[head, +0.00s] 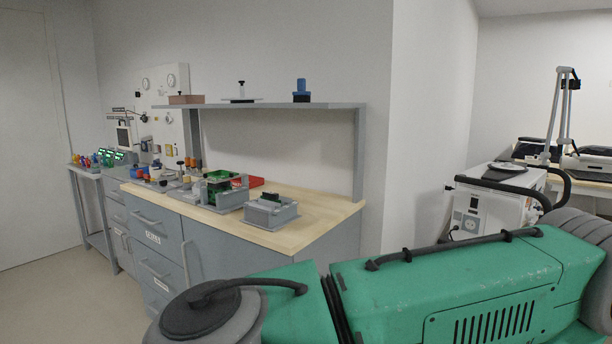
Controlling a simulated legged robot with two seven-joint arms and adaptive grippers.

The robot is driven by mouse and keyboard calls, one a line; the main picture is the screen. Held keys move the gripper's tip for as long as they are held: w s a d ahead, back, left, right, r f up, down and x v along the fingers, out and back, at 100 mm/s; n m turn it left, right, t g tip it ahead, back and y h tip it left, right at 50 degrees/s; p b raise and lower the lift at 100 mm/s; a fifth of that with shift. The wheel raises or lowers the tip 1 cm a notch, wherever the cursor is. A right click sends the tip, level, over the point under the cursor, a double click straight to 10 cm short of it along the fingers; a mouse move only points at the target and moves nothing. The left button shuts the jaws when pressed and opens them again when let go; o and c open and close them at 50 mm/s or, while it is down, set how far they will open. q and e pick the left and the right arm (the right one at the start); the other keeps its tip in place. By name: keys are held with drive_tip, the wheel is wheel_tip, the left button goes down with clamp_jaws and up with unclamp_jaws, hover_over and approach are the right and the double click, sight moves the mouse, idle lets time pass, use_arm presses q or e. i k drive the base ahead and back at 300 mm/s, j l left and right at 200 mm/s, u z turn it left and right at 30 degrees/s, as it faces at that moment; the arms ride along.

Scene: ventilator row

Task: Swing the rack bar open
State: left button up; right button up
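I cannot make out a rack bar with certainty. An upright white panel (160,84) with round gauges stands at the back left, behind the row of benches. Small dark fittings and a little screen (124,138) show in front of it, too small to tell apart. Neither of my grippers is in view. A large green link of my own arm crosses the lower right, close to the camera, and hides what lies behind it.
A grey cabinet with a wooden top (315,210) holds grey-green devices (270,211) and a red tray (252,181). A grey shelf (345,106) runs above it. A white wheeled unit (490,205) stands at the right. The floor at the left (60,300) is clear.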

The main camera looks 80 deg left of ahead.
sight(231, 176)
drive_tip(key=u, duration=3.05)
